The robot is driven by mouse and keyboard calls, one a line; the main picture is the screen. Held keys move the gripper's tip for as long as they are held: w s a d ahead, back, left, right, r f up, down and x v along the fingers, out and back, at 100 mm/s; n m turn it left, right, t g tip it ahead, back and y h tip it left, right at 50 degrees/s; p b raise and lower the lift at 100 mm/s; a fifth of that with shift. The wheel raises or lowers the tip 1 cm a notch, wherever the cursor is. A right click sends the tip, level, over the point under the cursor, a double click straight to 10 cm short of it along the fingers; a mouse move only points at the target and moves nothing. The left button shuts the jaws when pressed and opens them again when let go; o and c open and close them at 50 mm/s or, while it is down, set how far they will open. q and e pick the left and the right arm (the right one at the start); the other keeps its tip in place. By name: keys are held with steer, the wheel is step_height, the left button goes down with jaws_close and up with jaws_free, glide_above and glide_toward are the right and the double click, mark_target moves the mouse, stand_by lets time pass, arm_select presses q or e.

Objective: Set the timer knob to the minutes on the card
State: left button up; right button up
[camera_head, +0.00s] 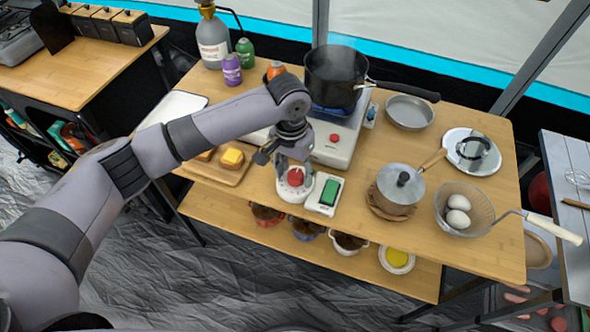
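The timer (294,190) is a round white dial with a red knob (296,177), near the front edge of the wooden table. My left gripper (296,168) points down right over the timer, its fingers on either side of the knob. I cannot tell whether they touch it or are shut on it. The fingers cover part of the dial, and its marks are too small to read. My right gripper is not in view.
A dark steaming pot (335,77) stands on a lit stove (333,145) behind the timer. A wooden board with yellow pieces (232,157) is to the left.

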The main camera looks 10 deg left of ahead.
arm_select(q)
steer(key=c, duration=1)
